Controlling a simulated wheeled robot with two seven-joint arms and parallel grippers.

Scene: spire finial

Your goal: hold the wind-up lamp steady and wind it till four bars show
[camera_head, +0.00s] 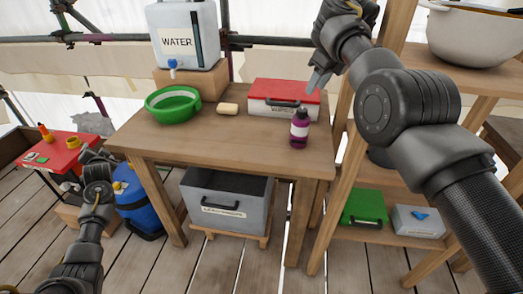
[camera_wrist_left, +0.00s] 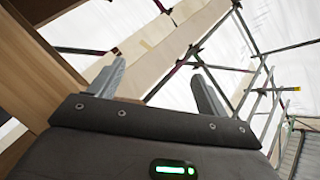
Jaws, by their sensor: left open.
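I cannot make out the wind-up lamp for certain in either view. Small yellow, orange and green items lie on the red table (camera_head: 50,157) at the left, too small to tell apart. My left arm reaches up beside that table in the head view. My left gripper (camera_wrist_left: 157,88) is open and empty in the left wrist view, its two fingers wide apart. My right gripper (camera_head: 319,82) points down over the red-lidded box (camera_head: 285,91); its finger gap cannot be made out, and nothing is seen in it.
The wooden workbench (camera_head: 205,141) carries a water container (camera_head: 186,35), a green basin (camera_head: 172,103), a tan block (camera_head: 228,109) and a purple bottle (camera_head: 299,131). A grey crate (camera_head: 226,207) and a blue barrel (camera_head: 137,203) stand low down. Shelves with a pot (camera_head: 470,38) are at right.

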